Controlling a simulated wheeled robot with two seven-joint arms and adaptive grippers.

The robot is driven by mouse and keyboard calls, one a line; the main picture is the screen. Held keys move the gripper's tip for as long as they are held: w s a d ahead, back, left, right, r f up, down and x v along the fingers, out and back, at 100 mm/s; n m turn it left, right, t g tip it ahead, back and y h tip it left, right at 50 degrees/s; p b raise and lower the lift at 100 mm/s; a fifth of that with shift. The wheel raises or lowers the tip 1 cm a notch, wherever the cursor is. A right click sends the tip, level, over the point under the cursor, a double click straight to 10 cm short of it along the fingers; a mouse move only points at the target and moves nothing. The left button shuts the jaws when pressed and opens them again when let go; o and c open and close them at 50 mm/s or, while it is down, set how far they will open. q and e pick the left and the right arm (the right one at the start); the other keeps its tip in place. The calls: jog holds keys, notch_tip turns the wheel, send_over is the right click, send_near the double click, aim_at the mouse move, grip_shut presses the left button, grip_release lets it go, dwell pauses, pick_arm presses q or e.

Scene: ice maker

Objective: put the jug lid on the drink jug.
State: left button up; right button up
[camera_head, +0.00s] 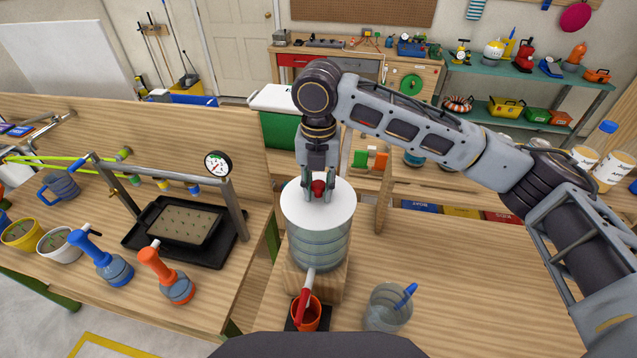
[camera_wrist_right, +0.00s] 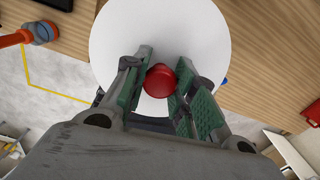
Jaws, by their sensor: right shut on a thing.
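The jug lid (camera_head: 335,208) is a white disc with a red knob (camera_head: 319,187) at its centre. My right gripper (camera_head: 318,190) comes down from above and is shut on that knob. The drink jug (camera_head: 320,246) is a clear, ribbed, grey-blue cylinder directly under the lid, on a wooden block. The lid lies level over the jug's mouth and hides it; I cannot tell whether it rests fully on the rim. The right wrist view shows the knob (camera_wrist_right: 160,80) between the green-padded fingers and the white lid (camera_wrist_right: 160,35) below. My left gripper is out of view.
The wooden stand (camera_head: 330,282) holds the jug, with a red cup (camera_head: 306,316) under its red tap. A clear pitcher (camera_head: 385,312) with a blue handle stands to the right. An orange spray bottle (camera_head: 170,278) and black tray (camera_head: 140,242) are left.

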jog(key=shift+f, duration=0.15)
jog(key=o, duration=1.1)
jog(key=shift+r, duration=6)
